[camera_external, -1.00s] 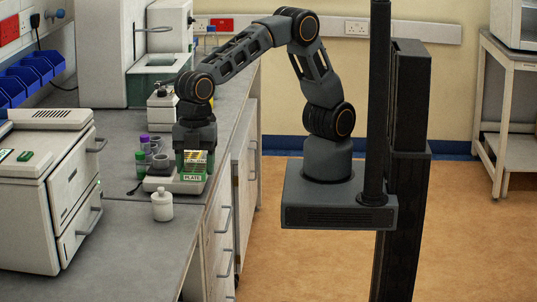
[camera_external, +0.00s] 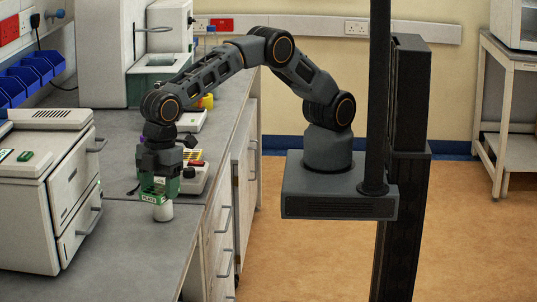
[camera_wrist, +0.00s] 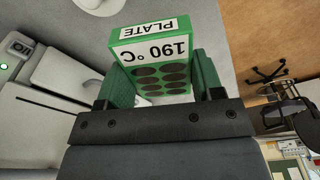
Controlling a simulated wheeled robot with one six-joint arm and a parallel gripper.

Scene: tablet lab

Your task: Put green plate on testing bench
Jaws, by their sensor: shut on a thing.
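The green plate (camera_external: 154,194) is a small block with a white label reading "PLATE". In the wrist view the plate (camera_wrist: 153,55) also shows a "190 °C" label and rows of dark round wells. My gripper (camera_external: 158,184) is shut on it, with one green finger on each side. I cannot tell from the pictures which surface is the testing bench.
A white device (camera_external: 194,180) with yellow and red parts on it stands just right of my gripper. A large white box-like machine (camera_external: 45,215) stands at the left. Purple-capped tubes are mostly hidden behind my arm. Bare bench top lies in front of the bottle.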

